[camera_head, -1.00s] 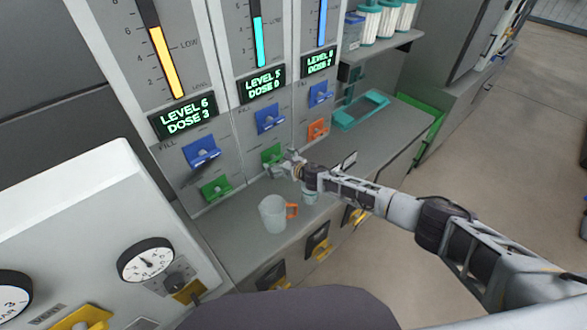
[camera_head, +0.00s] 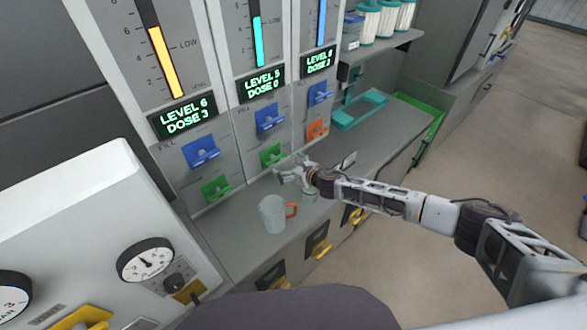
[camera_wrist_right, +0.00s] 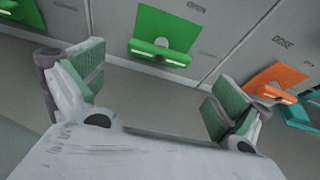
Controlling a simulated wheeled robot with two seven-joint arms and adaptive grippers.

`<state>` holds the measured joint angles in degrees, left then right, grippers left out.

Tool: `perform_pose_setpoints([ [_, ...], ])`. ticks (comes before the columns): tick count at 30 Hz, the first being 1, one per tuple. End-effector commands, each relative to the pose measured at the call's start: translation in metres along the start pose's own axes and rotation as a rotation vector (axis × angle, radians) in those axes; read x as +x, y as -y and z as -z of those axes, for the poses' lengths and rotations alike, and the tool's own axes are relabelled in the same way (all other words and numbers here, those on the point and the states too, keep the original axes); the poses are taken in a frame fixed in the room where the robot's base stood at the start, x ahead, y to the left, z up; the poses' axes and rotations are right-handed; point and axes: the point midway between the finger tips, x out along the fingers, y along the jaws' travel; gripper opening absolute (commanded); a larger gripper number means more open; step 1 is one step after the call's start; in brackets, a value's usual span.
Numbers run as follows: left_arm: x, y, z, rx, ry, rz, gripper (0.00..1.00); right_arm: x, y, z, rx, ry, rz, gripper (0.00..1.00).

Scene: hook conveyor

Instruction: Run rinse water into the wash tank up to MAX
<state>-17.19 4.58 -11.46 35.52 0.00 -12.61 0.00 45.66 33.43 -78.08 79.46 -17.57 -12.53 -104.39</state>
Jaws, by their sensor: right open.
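Three panel columns have level gauges: yellow (camera_head: 167,62), cyan (camera_head: 258,42) and blue (camera_head: 322,22). Their displays read LEVEL 6 DOSE 3 (camera_head: 183,116), LEVEL 5 DOSE 0 (camera_head: 261,83) and, in small digits, LEVEL 6 with an unclear dose (camera_head: 318,62). Blue levers (camera_head: 201,152) sit above two green levers (camera_head: 216,188) and an orange one (camera_head: 316,129). My right gripper (camera_head: 284,176) is open and empty, just in front of the middle column's green lever (camera_head: 272,155). The right wrist view shows a green lever (camera_wrist_right: 160,48) beyond the spread fingers. No wash tank label is readable.
A clear jug (camera_head: 272,214) with an orange handle stands on the counter below my gripper. A white panel with gauges (camera_head: 145,260) fills the lower left. A teal stand (camera_head: 360,112) is at the back right. Yellow handles (camera_head: 322,252) line the counter front.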

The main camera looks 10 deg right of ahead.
Motion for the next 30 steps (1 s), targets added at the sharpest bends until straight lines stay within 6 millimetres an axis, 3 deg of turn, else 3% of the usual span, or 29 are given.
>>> perform_pose_setpoints([
  [12, 0.0, 0.0, 0.0, 0.0, 0.0, 0.0, 0.4, -0.028, 0.0, 0.001, -0.001, -0.001, 0.0, 1.0],
  [30, 0.0, 0.0, 0.0, 0.0, 0.0, 0.0, 0.4, -0.03, 0.0, 0.001, 0.0, -0.001, 0.0, 1.0],
])
